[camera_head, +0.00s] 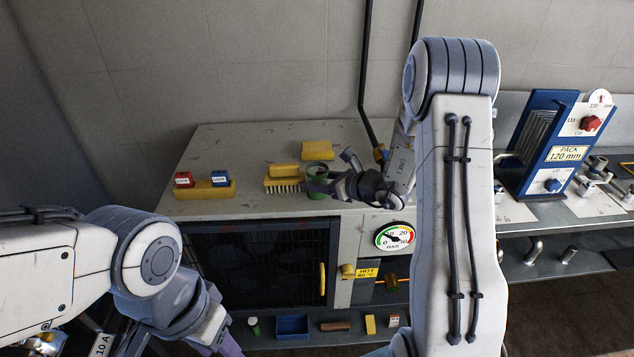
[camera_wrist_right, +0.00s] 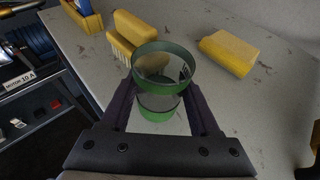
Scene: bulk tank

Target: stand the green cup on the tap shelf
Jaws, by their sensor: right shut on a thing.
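The green cup (camera_head: 318,172) is at the cabinet top's front part, beside the yellow brush. In the right wrist view the cup (camera_wrist_right: 163,68) is clear-sided with a green rim and a green lower band, and it sits between both fingers. My right gripper (camera_head: 322,188) is shut on it. I cannot tell whether its base touches the top. A tap (camera_head: 347,271) with a yellow "HOT 80 °C" label is on the cabinet front, by a recess (camera_head: 368,295) that may hold the tap shelf. My left gripper (camera_head: 226,345) is at the bottom edge, mostly cut off.
On the cabinet top (camera_head: 245,148) are a yellow brush (camera_head: 282,184), a yellow block (camera_head: 317,150), and a yellow holder (camera_head: 205,190) with red and blue blocks. A gauge (camera_head: 395,237) is above the recess. A low shelf (camera_head: 270,341) carries a blue tray (camera_head: 292,326) and small items.

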